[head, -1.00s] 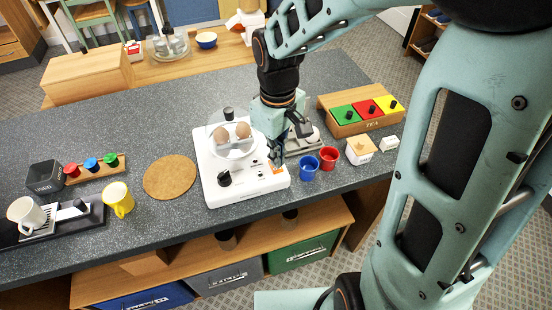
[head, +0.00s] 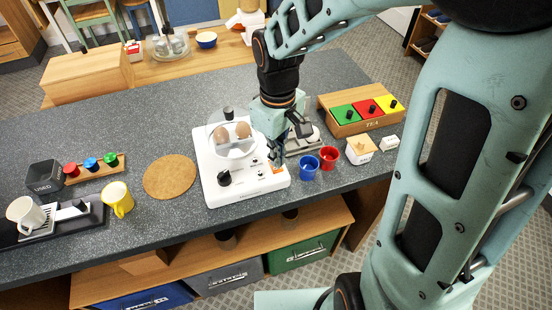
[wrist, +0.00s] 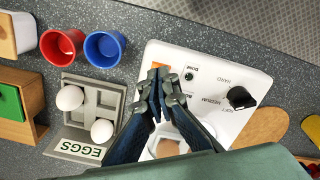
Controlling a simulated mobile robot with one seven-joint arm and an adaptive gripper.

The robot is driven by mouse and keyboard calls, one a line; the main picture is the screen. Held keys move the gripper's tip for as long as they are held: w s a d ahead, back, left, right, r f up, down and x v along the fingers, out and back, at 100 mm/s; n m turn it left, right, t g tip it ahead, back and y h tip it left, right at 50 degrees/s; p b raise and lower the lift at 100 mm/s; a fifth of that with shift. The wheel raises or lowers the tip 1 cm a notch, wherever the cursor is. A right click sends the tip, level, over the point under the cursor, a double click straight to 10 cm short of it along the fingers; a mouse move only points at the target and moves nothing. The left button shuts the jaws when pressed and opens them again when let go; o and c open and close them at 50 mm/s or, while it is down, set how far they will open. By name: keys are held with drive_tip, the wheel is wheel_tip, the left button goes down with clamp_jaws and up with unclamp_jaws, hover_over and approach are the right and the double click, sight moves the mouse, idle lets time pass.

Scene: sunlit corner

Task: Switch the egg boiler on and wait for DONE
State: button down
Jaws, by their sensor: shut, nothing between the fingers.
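The white egg boiler (head: 226,195) stands on the counter, with brown eggs (head: 243,131) under its clear lid. Its black dial (head: 224,178) also shows in the wrist view (wrist: 241,97), beside the words HARD, MEDIUM and SOFT. The DONE lamp (wrist: 189,76) looks dark green, not visibly lit. A small orange part (head: 278,169), seemingly the switch, is mostly hidden by my fingertips. My gripper (head: 276,161) is shut and empty, pointing down at the boiler's right front; its fingertips (wrist: 165,82) are close to the orange part. I cannot tell whether they touch.
Right of the boiler are a blue cup (head: 309,170), a red cup (head: 328,157) and the grey egg tray (wrist: 88,82) with white eggs. A tea box (head: 362,126) stands behind. A round cork mat (head: 170,178) and a yellow mug (head: 118,201) are left.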

drive_tip(key=shift+f+b, duration=0.75)
drive_tip(key=shift+f, duration=0.3)
drive_tip(key=shift+r, duration=0.15)
idle(0.3)
wheel_tip(320, 180, up, 7)
drive_tip(key=p, duration=0.6)
idle(0.5)
